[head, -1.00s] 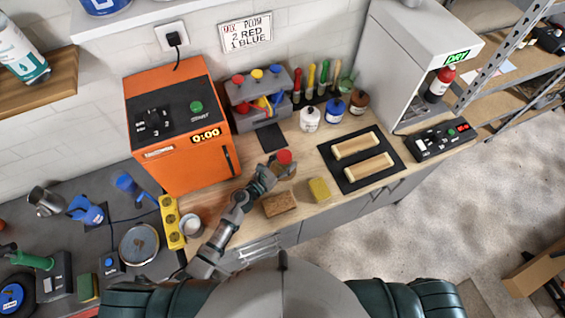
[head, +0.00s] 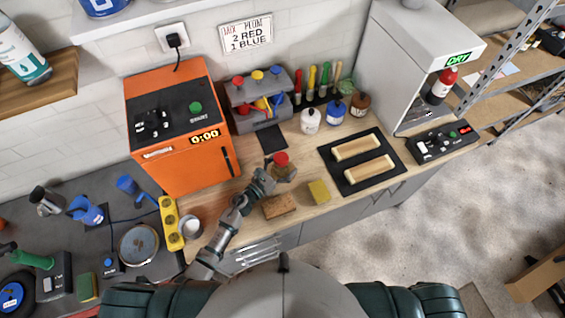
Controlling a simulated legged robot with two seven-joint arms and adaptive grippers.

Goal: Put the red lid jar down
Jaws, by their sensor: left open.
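The red lid jar (head: 281,160) is near the middle of the wooden counter in the head view, lid up. Its small body shows below the lid and is partly hidden by my left gripper (head: 278,176). That gripper is open, with its fingers close around the near side of the jar. I cannot tell whether a finger still touches it. The jar looks upright and seems to stand on the counter. My right gripper is out of the picture.
An orange oven (head: 181,128) stands left of the jar, and a dark square pad (head: 271,138) lies behind it. A brown block (head: 279,207) and a yellow sponge (head: 319,191) lie in front. A black mat (head: 329,160) with two wooden pieces is to the right.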

